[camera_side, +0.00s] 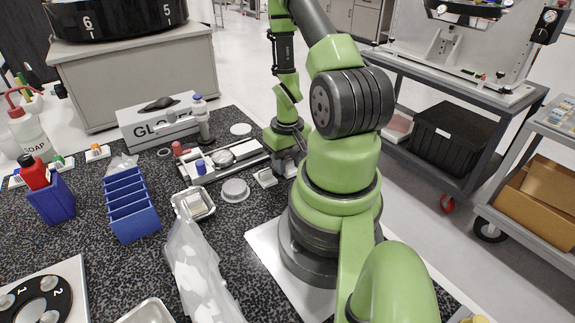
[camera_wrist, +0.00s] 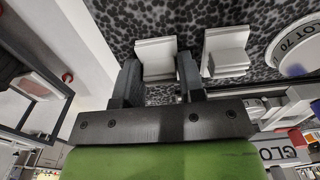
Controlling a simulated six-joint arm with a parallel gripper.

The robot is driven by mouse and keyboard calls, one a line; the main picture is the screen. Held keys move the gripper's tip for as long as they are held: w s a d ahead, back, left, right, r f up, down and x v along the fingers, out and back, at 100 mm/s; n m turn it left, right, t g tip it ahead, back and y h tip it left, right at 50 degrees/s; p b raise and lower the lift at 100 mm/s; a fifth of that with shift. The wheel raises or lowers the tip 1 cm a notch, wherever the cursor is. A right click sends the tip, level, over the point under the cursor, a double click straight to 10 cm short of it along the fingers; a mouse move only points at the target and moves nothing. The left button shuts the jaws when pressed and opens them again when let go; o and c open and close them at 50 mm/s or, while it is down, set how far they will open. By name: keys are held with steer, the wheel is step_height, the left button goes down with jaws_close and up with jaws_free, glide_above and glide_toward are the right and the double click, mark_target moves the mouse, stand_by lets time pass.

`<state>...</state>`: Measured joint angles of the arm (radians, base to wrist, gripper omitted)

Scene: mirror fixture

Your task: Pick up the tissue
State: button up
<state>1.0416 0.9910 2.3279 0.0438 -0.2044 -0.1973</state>
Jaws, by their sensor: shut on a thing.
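A white folded block, which looks like the tissue (camera_wrist: 156,57), sits between the two dark fingers of my gripper (camera_wrist: 158,80) in the wrist view. The fingers are shut on it, one on each side. In the side view my gripper (camera_side: 287,157) is low, at the right edge of the dark speckled table, beside my base. A second, similar white block (camera_wrist: 226,50) lies just to the right of the fingers in the wrist view, apart from them. I cannot tell whether the held tissue still touches the table.
A round white lettered disc (camera_wrist: 298,47) lies near the second block. In the side view, a rail fixture (camera_side: 225,158), a gloves box (camera_side: 158,121), a blue rack (camera_side: 131,205) and a small metal tray (camera_side: 193,204) stand left of my gripper.

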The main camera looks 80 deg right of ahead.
mark_target(287, 160)
step_height(287, 160, up, 9)
steer(key=shift+r, duration=0.15)
steer(key=shift+w+d+r, duration=0.15)
steer(key=shift+w+r, duration=0.05)
steer(key=shift+w, duration=0.15)
steer(key=w+a, duration=0.1)
steer(key=w, duration=0.5)
steer(key=w+a+f, duration=0.1)
steer(key=w+a, duration=0.1)
steer(key=w, duration=0.5)
steer(key=w+a, duration=0.2)
steer(key=w, duration=0.4)
steer(key=shift+w+f, duration=0.25)
steer(key=shift+w+a+f, duration=0.1)
steer(key=shift+w+a, duration=0.05)
steer(key=shift+f, duration=1.75)
steer(key=shift+f, duration=0.75)
